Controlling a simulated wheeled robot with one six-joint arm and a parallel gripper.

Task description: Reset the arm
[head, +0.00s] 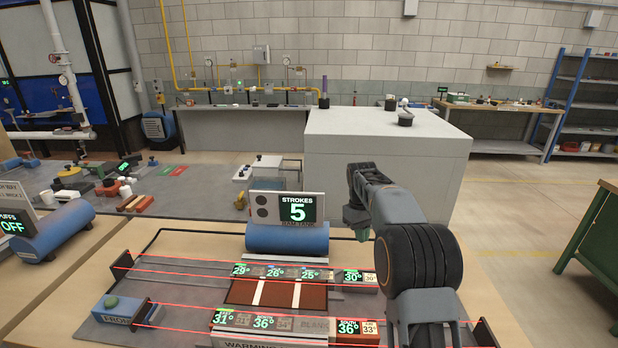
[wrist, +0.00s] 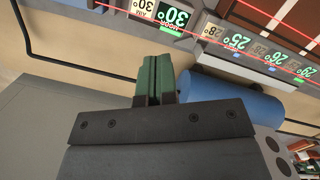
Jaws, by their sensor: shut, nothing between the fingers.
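My arm rises at the right of the head view, dark grey with a black ribbed joint. My gripper (head: 361,234) hangs from its end above the far right of the bench station, apart from everything on it. In the wrist view my gripper (wrist: 154,80) has its green fingers pressed together, with nothing between them. The blue cylinder (head: 287,238) with the "STROKES 5" display (head: 298,209) is just left of my gripper; the cylinder also shows in the wrist view (wrist: 235,95).
The station tray (head: 190,282) holds temperature-labelled blocks (head: 360,277) and red line beams cross it. A blue box with a green button (head: 118,308) sits at its left. A large white block (head: 385,150) stands behind.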

